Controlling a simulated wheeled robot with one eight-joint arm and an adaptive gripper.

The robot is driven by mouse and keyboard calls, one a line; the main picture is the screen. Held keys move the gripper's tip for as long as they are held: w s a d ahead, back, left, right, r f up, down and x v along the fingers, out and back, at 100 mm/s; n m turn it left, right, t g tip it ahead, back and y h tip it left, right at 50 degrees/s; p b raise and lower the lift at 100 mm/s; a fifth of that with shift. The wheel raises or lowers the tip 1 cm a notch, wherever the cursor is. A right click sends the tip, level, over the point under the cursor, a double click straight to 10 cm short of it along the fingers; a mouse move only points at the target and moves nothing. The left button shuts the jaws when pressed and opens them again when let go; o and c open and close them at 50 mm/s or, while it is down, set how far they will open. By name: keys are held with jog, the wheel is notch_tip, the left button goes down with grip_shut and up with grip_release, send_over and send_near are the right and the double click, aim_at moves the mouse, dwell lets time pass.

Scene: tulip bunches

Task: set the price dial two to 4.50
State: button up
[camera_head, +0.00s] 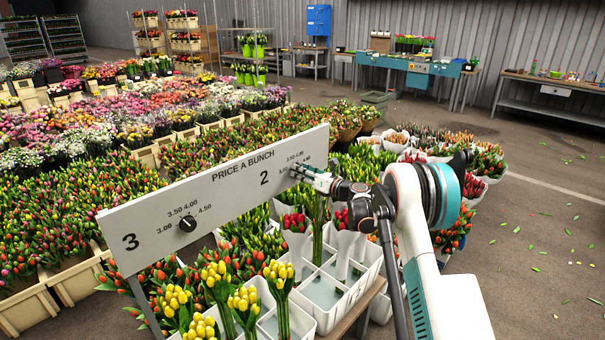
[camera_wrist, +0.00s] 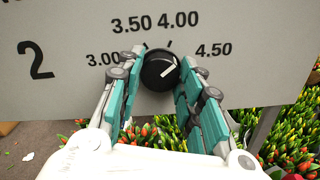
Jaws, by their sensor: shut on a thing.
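The price board (camera_head: 225,190) carries "PRICE A BUNCH" and the numbers 3 and 2. Dial two (camera_wrist: 159,72) is a round black knob right of the 2 in the wrist view, with 3.00, 3.50, 4.00 and 4.50 around it. In the head view my gripper (camera_head: 303,173) hides dial two. Dial three (camera_head: 187,223) is a separate black knob at the left.
White crates (camera_head: 325,290) of red and yellow tulips stand below and in front of the board. Many flower crates fill the floor behind it. A teal bench (camera_head: 405,65) stands at the back wall. The floor at the right is open, with scattered leaves.

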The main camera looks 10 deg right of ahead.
jog(key=shift+m, duration=2.3)
jog(key=o, duration=1.1)
jog(key=shift+c, duration=0.2)
jog(key=v, duration=1.2)
